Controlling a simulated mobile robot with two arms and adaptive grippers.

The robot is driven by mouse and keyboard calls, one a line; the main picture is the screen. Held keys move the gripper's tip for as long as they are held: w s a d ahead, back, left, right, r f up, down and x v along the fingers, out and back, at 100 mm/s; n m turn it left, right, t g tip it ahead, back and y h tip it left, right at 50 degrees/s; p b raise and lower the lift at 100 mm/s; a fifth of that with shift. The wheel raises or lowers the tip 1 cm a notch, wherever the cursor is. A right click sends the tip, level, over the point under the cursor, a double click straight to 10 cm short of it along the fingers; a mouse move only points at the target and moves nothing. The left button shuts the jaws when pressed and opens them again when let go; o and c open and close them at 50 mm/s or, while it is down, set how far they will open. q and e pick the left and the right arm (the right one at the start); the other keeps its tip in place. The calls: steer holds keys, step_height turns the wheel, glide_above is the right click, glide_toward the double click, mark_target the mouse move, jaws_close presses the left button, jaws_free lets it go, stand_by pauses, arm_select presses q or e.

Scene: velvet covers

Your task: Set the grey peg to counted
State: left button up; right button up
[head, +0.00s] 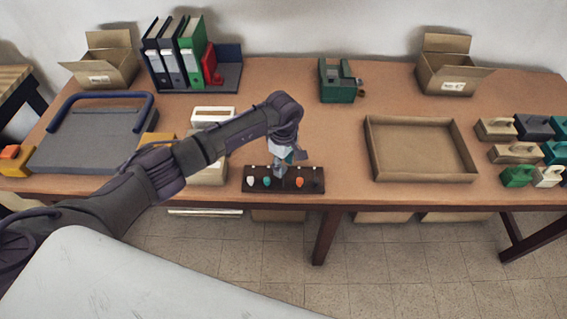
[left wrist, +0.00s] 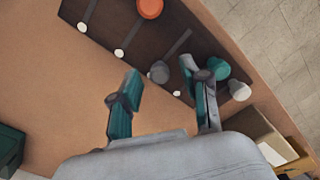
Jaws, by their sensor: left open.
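A dark brown peg board (head: 258,188) lies near the table's front edge, and it also shows in the left wrist view (left wrist: 140,42). The grey peg (left wrist: 159,72) is at the rear end of its slot, where neighbouring slots show a white dot. An orange peg (head: 300,182), a teal peg (head: 267,181) and a white peg (head: 250,181) stand towards the front of the board. My left gripper (head: 282,166) is open above the board; in the wrist view the grey peg appears between its fingertips, with no grip on it. My right gripper is out of view.
A cardboard tray (head: 423,178) lies to the right, with several handled blocks (head: 515,152) beyond it. A green tape dispenser (head: 337,88) stands behind. A grey paper trimmer (head: 90,145) is at the left. Table between board and dispenser is clear.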

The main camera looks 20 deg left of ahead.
mark_target(284, 166)
arm_select(q)
step_height(284, 166, up, 12)
stand_by(0.5)
stand_by(0.3)
